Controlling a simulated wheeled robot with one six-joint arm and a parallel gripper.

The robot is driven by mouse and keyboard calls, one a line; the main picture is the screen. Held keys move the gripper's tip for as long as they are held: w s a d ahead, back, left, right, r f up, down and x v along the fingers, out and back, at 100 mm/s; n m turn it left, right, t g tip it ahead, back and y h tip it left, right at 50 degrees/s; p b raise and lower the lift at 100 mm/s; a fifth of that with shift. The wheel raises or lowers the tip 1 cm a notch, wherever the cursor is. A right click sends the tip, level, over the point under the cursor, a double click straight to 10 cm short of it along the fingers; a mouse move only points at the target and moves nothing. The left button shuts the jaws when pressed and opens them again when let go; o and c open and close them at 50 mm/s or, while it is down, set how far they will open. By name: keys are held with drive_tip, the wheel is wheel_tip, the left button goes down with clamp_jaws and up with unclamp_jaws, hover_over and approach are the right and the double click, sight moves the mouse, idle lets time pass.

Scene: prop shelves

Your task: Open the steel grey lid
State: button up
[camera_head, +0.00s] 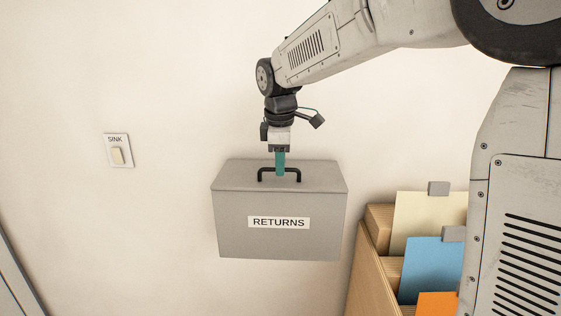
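The steel grey lid (235,176) is the top of a grey box (232,225) labelled "RETURNS" on the wall. The lid looks closed, lying flat along the box's upper edge. A black bar handle (298,175) stands on the lid. My gripper (280,172) points straight down at the middle of this handle, with its teal fingers overlapping the bar. The fingers hide the middle of the bar. From this angle I cannot tell whether they are closed around it or only in front of it.
A switch (117,156) marked "SINK" is on the wall at left. A wooden holder (364,270) with cream, blue and orange cards (427,262) stands at lower right, close to the box. The wall between switch and box is clear.

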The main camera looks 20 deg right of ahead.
drive_tip(key=shift+f, duration=0.1)
clamp_jaws()
drive_tip(key=shift+w+d+r+g, duration=0.2)
drive_tip(key=shift+w+r+g, duration=0.2)
drive_tip(key=shift+r, duration=0.35)
drive_tip(key=w+d+r+g+y, duration=0.1)
drive_tip(key=w+d+r+g, duration=0.1)
drive_tip(key=w+r, duration=0.5)
drive_tip(key=shift+w+d+r, duration=0.4)
drive_tip(key=shift+w+d, duration=0.5)
drive_tip(key=shift+w, duration=0.15)
